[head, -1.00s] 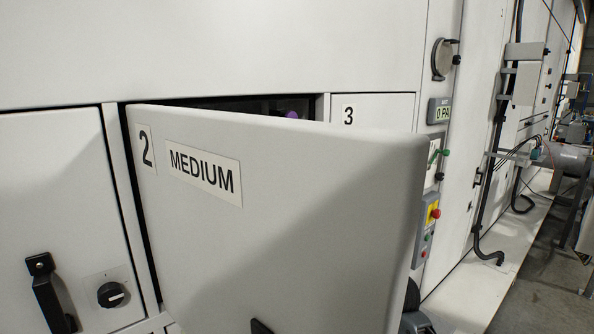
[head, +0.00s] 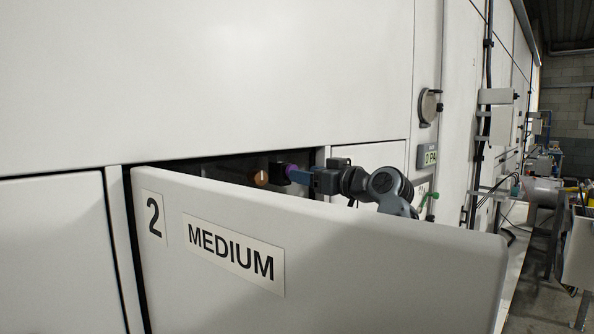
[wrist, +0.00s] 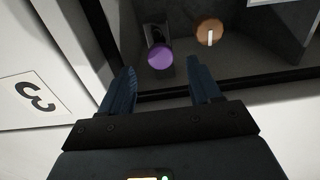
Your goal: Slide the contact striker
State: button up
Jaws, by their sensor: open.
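Behind the part-open door marked 2 MEDIUM (head: 330,235), a purple round knob (head: 292,171) on a dark block (head: 277,174) shows inside the compartment. In the wrist view the purple knob (wrist: 160,56) is the end of a dark cylinder. A copper-coloured disc (head: 261,178) with a pale stripe is beside it; it also shows in the wrist view (wrist: 209,32). No label tells which part is the contact striker. My gripper (wrist: 160,76) has blue fingers, open and empty, with the knob just beyond and between the tips. In the head view my gripper (head: 302,178) reaches in over the door.
The open door's top edge runs below my arm. The aisle at far right holds benches.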

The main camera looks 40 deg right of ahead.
jog(key=w+p, duration=0.1)
jog(key=w, duration=0.3)
jog(key=shift+w+a, duration=0.1)
jog(key=shift+w, duration=0.2)
grip_shut()
dwell(0.4)
